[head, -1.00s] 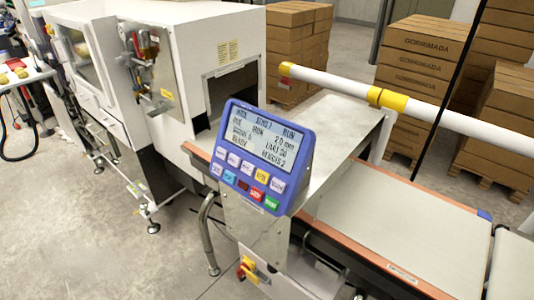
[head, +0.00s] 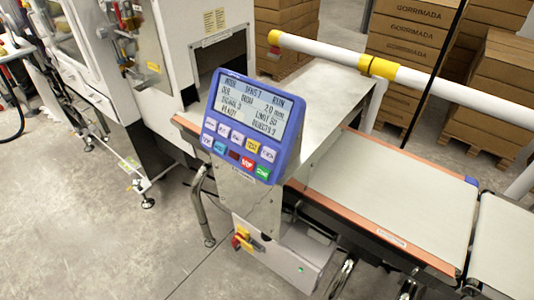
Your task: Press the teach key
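The blue control panel (head: 213,101) stands tilted on a metal post near the middle of the head view. Its lit screen (head: 250,103) shows several lines of text, including what looks like "READY" at the lower left. Below it are two rows of small keys: mostly white ones above with a yellow key (head: 252,145), and white, blue, dark red, red (head: 248,163) and green (head: 262,172) ones below. The key labels are too small to read surely, so I cannot tell which is the teach key. Neither of my grippers is in view.
A pale conveyor belt (head: 395,195) with orange side rails runs to the lower right. A white tube with yellow bands (head: 430,88) crosses above it. A white machine cabinet (head: 185,30) stands behind left, stacked cartons (head: 410,60) behind right. Floor at lower left is clear.

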